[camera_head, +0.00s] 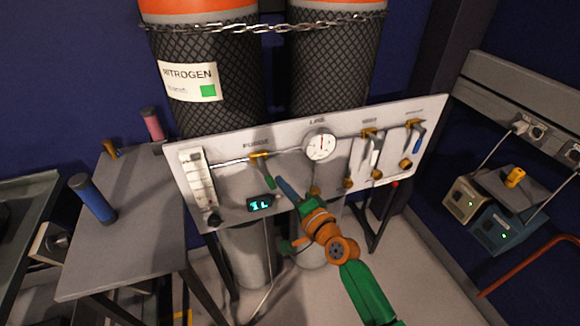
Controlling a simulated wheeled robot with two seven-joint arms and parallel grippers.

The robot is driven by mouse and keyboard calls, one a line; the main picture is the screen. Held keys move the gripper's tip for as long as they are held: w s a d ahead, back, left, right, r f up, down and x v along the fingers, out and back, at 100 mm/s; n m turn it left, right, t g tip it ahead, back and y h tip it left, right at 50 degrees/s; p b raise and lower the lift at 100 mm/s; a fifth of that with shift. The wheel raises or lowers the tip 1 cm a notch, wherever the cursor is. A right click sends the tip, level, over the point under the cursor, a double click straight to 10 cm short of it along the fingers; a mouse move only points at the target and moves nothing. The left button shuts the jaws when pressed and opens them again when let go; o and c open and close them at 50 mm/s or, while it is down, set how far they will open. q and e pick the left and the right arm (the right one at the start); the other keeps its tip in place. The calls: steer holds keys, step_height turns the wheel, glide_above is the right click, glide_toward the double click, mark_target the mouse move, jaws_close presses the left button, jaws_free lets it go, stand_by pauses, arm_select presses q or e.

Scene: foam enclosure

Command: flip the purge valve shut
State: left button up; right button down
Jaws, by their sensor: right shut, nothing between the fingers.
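The purge valve (259,156) is on the white panel, under the PURGE label, on a horizontal metal pipe. My right gripper (283,184) comes up from below right on a green and orange arm. Its narrow blue fingers are shut with nothing between them. The fingertips are just right of the handle's lower end; I cannot tell whether they touch it. My left gripper is not in view.
A round gauge (320,146) and other valves (369,134) sit right of the purge valve. A flowmeter (198,181) and a small display (259,203) are near it. Chained nitrogen cylinders stand behind the panel. A grey table (135,215) is at left.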

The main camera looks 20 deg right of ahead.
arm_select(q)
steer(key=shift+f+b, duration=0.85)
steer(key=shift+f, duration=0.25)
arm_select(e)
steer(key=shift+a+f+m+t, duration=0.15)
steer(key=shift+a+f+m, duration=0.15)
steer(key=shift+m, duration=0.35)
steer(key=shift+a+f+m+t, duration=0.15)
steer(key=shift+a+m, duration=0.2)
steer(key=shift+m, duration=0.3)
